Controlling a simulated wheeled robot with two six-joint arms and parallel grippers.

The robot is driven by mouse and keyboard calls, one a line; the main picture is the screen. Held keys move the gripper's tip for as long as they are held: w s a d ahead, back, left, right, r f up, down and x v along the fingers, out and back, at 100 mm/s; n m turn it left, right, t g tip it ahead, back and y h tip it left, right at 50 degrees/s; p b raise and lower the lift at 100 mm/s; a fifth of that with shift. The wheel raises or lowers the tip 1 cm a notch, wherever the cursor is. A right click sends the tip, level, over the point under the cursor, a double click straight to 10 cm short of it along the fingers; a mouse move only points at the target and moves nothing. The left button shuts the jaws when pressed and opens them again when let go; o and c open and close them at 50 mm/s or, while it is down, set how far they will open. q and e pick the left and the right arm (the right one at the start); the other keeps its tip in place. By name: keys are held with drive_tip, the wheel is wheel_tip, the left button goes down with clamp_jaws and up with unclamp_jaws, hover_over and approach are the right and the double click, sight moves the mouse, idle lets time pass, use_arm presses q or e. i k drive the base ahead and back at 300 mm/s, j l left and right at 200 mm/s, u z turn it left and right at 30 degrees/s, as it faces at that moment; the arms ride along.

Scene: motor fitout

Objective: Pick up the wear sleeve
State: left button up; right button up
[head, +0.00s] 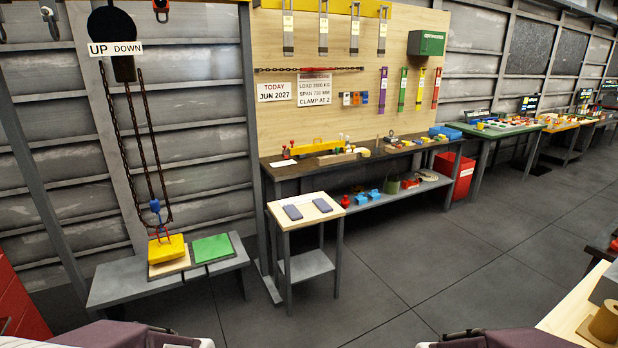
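I cannot tell for certain which thing is the wear sleeve. Two flat dark grey pieces, a left one (292,212) and a right one (322,205), lie side by side on the pale top of a small stand (303,221); either may be a sleeve. Several coloured straps hang on the pegboard, including a purple one (383,91) and a green one (402,89). A green round piece (391,186) sits on the bench's lower shelf. Only parts of my arms show at the bottom edge; neither gripper's fingers are visible.
A dark-topped workbench (285,170) with many parts stands behind the small stand. At left, a chain hoist (150,130) hangs over a yellow block (166,249) on a low grey bench (130,283). A wooden table (575,305) is at lower right. The middle floor is clear.

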sight(292, 212)
drive_tip(key=i+u, duration=0.15)
drive_tip(key=i, duration=0.4)
drive_tip(key=i+l+u, duration=0.15)
drive_tip(key=i, duration=0.4)
drive_tip(key=i+l+u, duration=0.2)
drive_tip(key=i, duration=0.3)
drive_tip(key=i+l+u, duration=0.15)
drive_tip(key=i+l, duration=0.15)
drive_tip(key=i, duration=0.25)
drive_tip(key=i+l+u, duration=0.25)
drive_tip(key=i+j, duration=0.05)
drive_tip(key=i, duration=0.05)
